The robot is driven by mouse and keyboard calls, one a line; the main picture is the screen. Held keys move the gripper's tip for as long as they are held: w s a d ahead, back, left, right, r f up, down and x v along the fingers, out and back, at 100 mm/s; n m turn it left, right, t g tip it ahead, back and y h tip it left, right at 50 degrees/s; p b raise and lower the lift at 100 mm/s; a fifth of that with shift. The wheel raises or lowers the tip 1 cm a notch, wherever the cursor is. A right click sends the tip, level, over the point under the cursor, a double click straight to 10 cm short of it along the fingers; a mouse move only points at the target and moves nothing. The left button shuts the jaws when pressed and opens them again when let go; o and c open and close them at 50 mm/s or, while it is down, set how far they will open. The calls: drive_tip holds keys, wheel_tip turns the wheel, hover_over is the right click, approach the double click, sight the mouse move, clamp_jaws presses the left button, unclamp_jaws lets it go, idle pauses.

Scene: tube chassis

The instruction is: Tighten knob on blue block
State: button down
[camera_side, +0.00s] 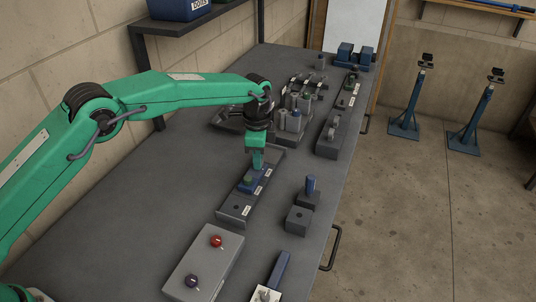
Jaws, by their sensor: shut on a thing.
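The blue block (243,188) sits on a long grey base plate (232,210) in the middle of the workbench. A small green knob (248,180) shows on top of the blue block. My green gripper (257,164) points down from above at the block's far side, its fingers close together. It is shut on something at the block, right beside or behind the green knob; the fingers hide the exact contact. How far the knob is turned is too small to tell.
A grey box with a red button (216,241) and a dark purple button (192,281) stands in front. A grey block (298,220) and a blue cylinder (310,185) stand to the right. Grey fixtures with several cylinders (293,120) stand behind. Bare bench lies left of the plate.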

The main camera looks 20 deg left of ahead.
drive_tip(key=shift+w+r+m, duration=0.1)
drive_tip(key=shift+r+m, duration=0.15)
drive_tip(key=shift+m, duration=0.35)
drive_tip(key=c, duration=1.5)
unclamp_jaws()
drive_tip(key=shift+o, duration=1.2)
drive_tip(key=shift+f, duration=0.15)
drive_tip(key=shift+r, duration=3.9)
